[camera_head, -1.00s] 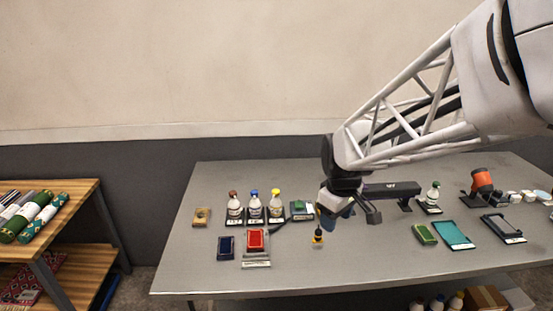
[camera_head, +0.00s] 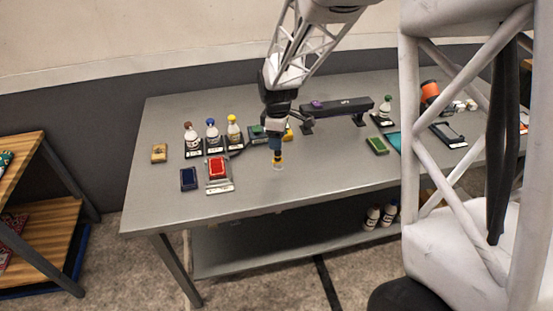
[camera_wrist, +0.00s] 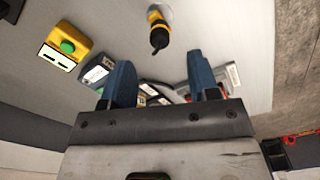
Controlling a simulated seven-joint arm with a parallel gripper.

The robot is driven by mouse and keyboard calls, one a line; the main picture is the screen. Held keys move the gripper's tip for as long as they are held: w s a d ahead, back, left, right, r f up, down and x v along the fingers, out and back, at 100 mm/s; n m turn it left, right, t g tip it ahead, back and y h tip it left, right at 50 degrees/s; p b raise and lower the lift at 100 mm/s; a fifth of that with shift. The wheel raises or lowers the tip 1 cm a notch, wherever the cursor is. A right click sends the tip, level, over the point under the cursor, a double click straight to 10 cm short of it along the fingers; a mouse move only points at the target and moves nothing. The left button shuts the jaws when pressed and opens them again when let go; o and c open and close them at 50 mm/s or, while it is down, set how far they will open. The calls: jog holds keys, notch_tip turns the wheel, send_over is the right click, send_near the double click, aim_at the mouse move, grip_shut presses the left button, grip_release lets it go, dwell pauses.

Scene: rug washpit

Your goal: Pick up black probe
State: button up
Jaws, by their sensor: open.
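A small black-and-yellow piece (camera_head: 279,160), which looks like the probe, stands on a pale round base on the grey table, near the front edge. In the wrist view its black end (camera_wrist: 159,38) points toward me, with yellow behind it. My gripper (camera_head: 276,146) hangs pointing down just above it. The blue fingers (camera_wrist: 161,78) are apart with nothing held between them. The piece lies beyond the fingertips, roughly centred between them sideways. I cannot tell the exact height gap, and no contact is clear.
Several bottles (camera_head: 212,137) with coloured caps stand left of my gripper, near a red pad (camera_head: 216,168) and a blue pad (camera_head: 188,179). A yellow box with a green button (camera_wrist: 66,47) is close by. A long dark bar (camera_head: 338,107) on supports stands behind right.

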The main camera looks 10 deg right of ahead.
aim_at(278, 160)
jog(key=shift+f, duration=1.3)
jog(key=shift+d+f, duration=0.1)
jog(key=shift+f, duration=2.5)
jog(key=c, duration=1)
jog(key=shift+r, duration=0.1)
